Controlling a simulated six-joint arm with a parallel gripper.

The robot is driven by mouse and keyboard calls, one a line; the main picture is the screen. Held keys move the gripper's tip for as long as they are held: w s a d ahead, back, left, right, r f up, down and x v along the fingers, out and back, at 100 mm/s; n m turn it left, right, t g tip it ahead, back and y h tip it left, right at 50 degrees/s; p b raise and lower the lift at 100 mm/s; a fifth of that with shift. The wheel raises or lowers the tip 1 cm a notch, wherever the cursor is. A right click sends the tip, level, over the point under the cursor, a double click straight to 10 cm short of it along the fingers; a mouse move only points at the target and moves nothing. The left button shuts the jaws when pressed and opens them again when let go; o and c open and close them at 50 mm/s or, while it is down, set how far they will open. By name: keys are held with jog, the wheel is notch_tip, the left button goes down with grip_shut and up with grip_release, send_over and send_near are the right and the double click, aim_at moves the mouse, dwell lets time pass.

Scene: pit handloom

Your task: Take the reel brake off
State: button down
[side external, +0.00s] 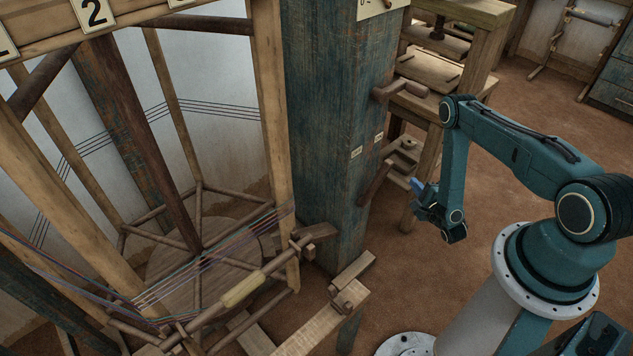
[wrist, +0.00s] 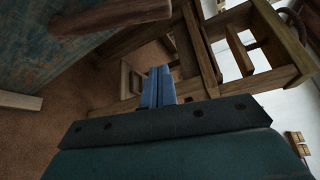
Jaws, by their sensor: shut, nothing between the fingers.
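The wooden reel (side external: 272,100) stands at the left in the side view, with coloured threads across it. A blue, worn post (side external: 320,120) stands to its right. A lower wooden lever (side external: 375,183) and an upper wooden peg (side external: 400,90) stick out of the post. Small labels are beside them, too small to read; I cannot tell which part is the brake. My gripper (side external: 420,192) is shut and empty, right of the lower lever and apart from it. Its blue fingers (wrist: 158,88) show together in the wrist view, with a wooden bar (wrist: 112,17) beyond them.
A wooden bench frame (side external: 440,95) stands behind the post. A pale-gripped wooden bar (side external: 243,289) crosses in front of the reel. A wooden block (side external: 345,299) sits on a beam at the post's foot. Brown floor (side external: 500,160) is open behind my arm.

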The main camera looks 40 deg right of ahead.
aim_at(387, 171)
jog(key=w, duration=0.8)
jog(key=shift+w+d, duration=0.2)
dwell(0.6)
jog(key=shift+a, duration=0.2)
dwell(0.4)
jog(key=shift+a+r, duration=0.2)
jog(key=shift+a, duration=0.5)
jog(key=shift+a+r, duration=0.2)
jog(key=shift+a, duration=0.45)
jog(key=a, duration=0.7)
jog(key=shift+a, duration=0.2)
jog(key=shift+f, duration=0.15)
